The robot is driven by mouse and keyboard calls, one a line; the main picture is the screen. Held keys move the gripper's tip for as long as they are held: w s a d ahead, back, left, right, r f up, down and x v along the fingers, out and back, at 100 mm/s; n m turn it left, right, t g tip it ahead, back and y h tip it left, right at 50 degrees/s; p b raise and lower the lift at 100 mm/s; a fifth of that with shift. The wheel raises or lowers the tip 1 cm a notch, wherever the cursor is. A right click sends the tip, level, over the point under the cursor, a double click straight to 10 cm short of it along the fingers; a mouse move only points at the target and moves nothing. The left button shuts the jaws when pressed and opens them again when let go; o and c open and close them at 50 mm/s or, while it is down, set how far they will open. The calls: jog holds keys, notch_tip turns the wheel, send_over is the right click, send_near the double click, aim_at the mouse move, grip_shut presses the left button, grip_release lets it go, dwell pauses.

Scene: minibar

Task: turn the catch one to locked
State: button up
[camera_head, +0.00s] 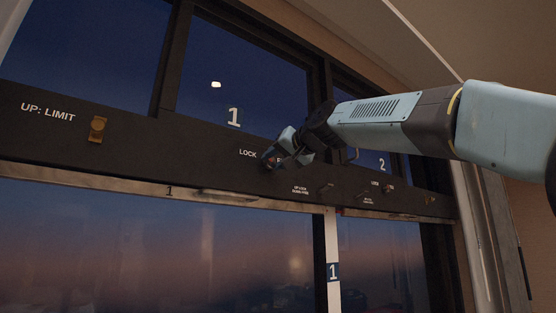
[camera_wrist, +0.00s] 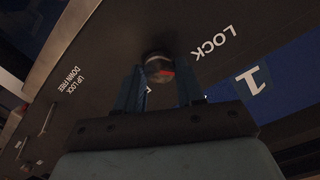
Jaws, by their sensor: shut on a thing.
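Catch one is a small round metal knob (camera_head: 270,160) with a red mark, on the dark panel just right of the word LOCK (camera_head: 248,153). In the wrist view the knob (camera_wrist: 158,68) sits between my fingertips, its red mark on the face. The LOCK lettering is to its right there. My gripper (camera_head: 281,154) comes in from the right and is shut on the knob; its fingers also show in the wrist view (camera_wrist: 160,84). The lettering on the knob's other side is mostly hidden by my gripper, so I cannot tell the catch's exact setting.
A big number 1 (camera_head: 234,117) is on the window above. Small levers (camera_head: 326,188) and more LOCK lettering near the 2 (camera_head: 382,163) lie to the right. A brass catch (camera_head: 97,129) is by UP: LIMIT at left. A bar handle (camera_head: 226,195) runs below.

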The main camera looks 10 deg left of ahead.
jog(key=o, duration=0.8)
jog(key=shift+w+a+f, duration=0.15)
jog(key=shift+a+f, duration=0.05)
jog(key=shift+f, duration=0.05)
jog(key=shift+c, duration=0.2)
jog(key=o, duration=0.3)
jog(key=shift+d+r, duration=0.1)
jog(key=shift+r, duration=0.05)
jog(key=v, duration=1.3)
jog(key=shift+s+d, duration=0.25)
jog(key=shift+d, duration=0.1)
jog(key=s+d+f+m+g+h, duration=0.1)
jog(key=s+d+f+h, duration=0.2)
jog(key=d+f, duration=0.75)
jog(key=s+d+f+m+g+h, duration=0.15)
jog(key=d+f+h, duration=0.3)
jog(key=f, duration=1.05)
jog(key=s+d+f+m+g+h, duration=0.1)
jog(key=s+d+f+h, duration=0.25)
jog(key=d+f, duration=0.7)
jog(key=s+d+f+g, duration=0.1)
jog(key=s+f, duration=0.3)
jog(key=f, duration=0.4)
jog(key=s+d+f+g+h, duration=0.1)
jog(key=s+d+f, duration=0.2)
jog(key=f, duration=0.6)
jog(key=shift+s+h, duration=0.3)
jog(key=shift+s, duration=0.8)
